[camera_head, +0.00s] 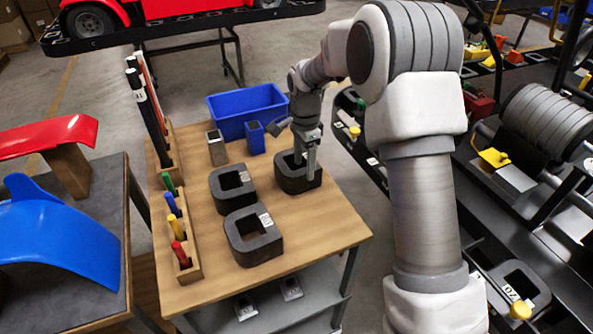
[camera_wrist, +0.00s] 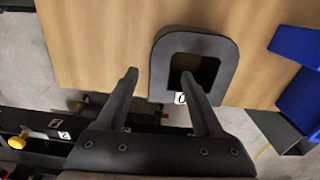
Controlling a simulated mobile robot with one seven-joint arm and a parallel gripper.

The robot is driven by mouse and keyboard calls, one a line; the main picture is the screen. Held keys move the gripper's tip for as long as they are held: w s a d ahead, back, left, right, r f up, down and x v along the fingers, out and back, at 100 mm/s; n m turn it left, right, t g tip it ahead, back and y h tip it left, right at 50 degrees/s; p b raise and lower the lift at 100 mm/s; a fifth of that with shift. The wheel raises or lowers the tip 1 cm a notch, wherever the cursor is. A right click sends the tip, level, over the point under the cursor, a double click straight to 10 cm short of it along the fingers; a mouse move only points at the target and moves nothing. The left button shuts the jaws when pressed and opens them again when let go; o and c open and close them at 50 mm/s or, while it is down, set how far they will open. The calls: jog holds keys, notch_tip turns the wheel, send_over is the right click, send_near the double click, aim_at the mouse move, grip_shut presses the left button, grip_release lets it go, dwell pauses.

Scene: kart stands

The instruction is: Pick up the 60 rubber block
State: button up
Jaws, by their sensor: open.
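Three black square rubber blocks with open centres sit on the wooden table top: a rear right one (camera_head: 287,184), a left one (camera_head: 220,197) and a front one (camera_head: 243,250). Their white labels are too small or covered to read fully in the head view, so I cannot tell which is 60. My gripper (camera_head: 304,164) is open at the rear right block. In the wrist view my gripper (camera_wrist: 158,77) has one finger outside the left side of that block (camera_wrist: 222,52) and the other over its hole, partly hiding its label. I cannot tell whether either touches.
A wooden rack (camera_head: 195,262) with coloured-handled tools lines the left edge. The table's front right corner is clear.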

aim_at(304, 170)
notch_tip(304, 170, down, 4)
jog(key=shift+r, duration=0.15)
grip_shut()
dwell(0.3)
jog(key=shift+r, duration=0.1)
dwell(1.0)
